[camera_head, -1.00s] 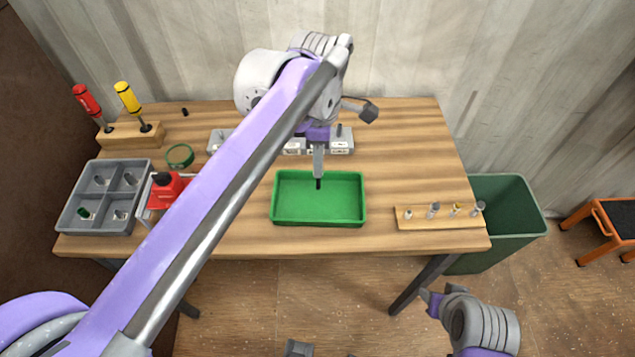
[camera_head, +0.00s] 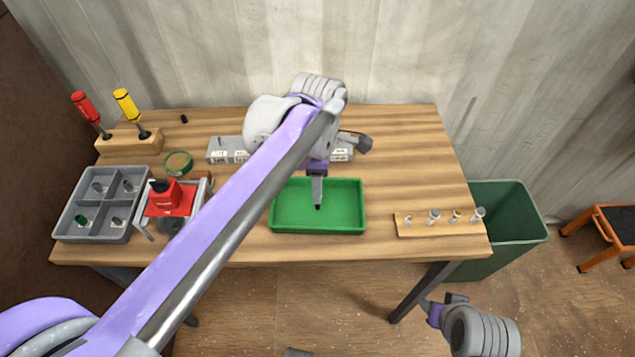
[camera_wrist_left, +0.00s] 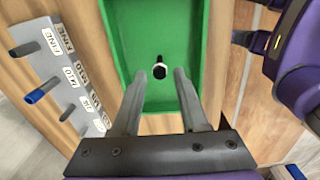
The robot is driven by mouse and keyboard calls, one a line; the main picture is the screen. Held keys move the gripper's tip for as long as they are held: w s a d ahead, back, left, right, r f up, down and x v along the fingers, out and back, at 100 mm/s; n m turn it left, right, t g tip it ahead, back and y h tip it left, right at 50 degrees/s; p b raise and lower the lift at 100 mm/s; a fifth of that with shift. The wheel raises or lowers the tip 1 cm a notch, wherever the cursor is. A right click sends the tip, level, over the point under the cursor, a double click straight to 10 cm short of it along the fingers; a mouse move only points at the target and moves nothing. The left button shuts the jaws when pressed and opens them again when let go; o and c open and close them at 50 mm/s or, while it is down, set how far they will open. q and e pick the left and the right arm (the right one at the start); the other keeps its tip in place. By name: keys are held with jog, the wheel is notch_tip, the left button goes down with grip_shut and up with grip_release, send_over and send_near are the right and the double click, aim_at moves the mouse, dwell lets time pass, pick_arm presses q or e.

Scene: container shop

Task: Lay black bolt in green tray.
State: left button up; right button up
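The green tray (camera_head: 347,228) stands on the wooden table and also fills the middle of the left wrist view (camera_wrist_left: 122,45). The black bolt (camera_wrist_left: 160,71) is inside the tray's outline, its head facing the wrist camera; whether it rests on the floor of the tray is unclear. In the head view the bolt (camera_head: 318,207) is a small dark spot at the fingertips. My left gripper (camera_head: 317,200) is low over the tray. Its fingers (camera_wrist_left: 160,76) are apart, with gaps on both sides of the bolt. My right gripper (camera_head: 431,308) is off the table's front right; its finger state is unclear.
A label-bearing grey rack (camera_head: 222,150) is behind the tray. A red device (camera_head: 172,198), a grey divided bin (camera_head: 70,225) and a green tape roll (camera_head: 178,163) are left. A wooden strip with several small parts (camera_head: 440,228) is right, beside a green waste bin (camera_head: 510,240).

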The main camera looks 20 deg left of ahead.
pick_arm(q)
jog(key=shift+r, duration=0.1)
notch_tip(320, 180, up, 12)
jog(key=shift+r+p, duration=0.1)
jog(key=shift+p, duration=0.55)
